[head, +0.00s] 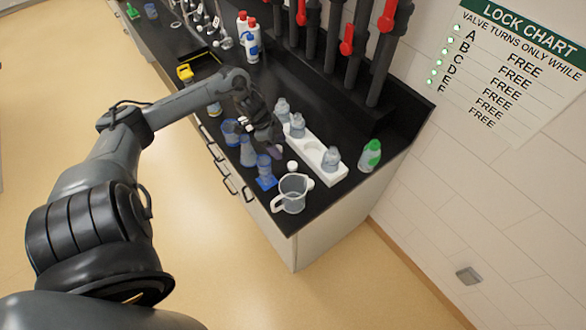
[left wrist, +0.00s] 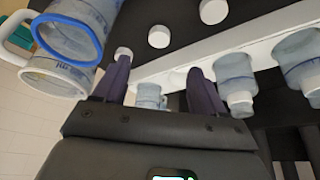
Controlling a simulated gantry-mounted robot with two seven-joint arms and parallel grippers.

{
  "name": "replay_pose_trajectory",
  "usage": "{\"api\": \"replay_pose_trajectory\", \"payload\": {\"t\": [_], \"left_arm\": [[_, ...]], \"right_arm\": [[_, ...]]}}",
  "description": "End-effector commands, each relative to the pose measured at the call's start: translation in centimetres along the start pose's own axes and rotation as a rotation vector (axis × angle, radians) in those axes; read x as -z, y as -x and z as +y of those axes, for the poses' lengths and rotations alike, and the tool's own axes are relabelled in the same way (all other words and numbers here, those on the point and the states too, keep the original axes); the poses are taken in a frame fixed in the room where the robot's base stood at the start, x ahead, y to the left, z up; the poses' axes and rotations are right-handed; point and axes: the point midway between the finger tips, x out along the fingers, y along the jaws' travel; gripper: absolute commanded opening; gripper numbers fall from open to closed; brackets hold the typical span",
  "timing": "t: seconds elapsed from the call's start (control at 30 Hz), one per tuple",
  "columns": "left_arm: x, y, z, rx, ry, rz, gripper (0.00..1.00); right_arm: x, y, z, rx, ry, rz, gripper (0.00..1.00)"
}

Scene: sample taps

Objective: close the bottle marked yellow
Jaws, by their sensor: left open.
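Clear bottles stand in a white rack (head: 312,152) on the black bench. In the head view one bottle (head: 331,159) is at the near end, and two others, a middle bottle (head: 297,126) and a far bottle (head: 282,109), are near the far end. I cannot make out a yellow mark on any of them. My left gripper (head: 268,148) is open, just left of the rack. In the left wrist view its fingers (left wrist: 160,68) are apart, with a bottle (left wrist: 149,96) visible beyond the gap. Loose white caps (left wrist: 160,36) lie on the bench; one cap (head: 292,166) shows in the head view.
A clear jug (head: 293,194) stands at the bench's near corner. Blue-based glassware (head: 265,171) stands left of the rack. A green-topped bottle (head: 370,155) is to the right. Pipes with red handles (head: 347,40) rise behind. A lock chart (head: 520,65) hangs on the wall.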

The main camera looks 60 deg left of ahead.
Motion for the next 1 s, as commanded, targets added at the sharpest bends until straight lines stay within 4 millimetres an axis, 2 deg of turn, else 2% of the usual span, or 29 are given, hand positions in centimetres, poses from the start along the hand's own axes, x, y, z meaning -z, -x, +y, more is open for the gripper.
{"api": "replay_pose_trajectory", "payload": {"t": [0.47,0.8,1.0], "left_arm": [[0.0,-0.5,0.0,0.0,0.001,0.002,0.71],[0.0,-4.7,0.0,0.0,0.002,0.003,0.71],[0.0,-5.7,0.0,0.0,0.0,0.001,0.71]], "right_arm": [[0.2,0.0,-0.2,0.005,-0.007,0.007,0.0],[0.1,-0.4,-0.1,0.004,-0.006,0.008,0.0],[0.1,-0.5,0.0,-0.001,0.0,0.007,0.0]]}}
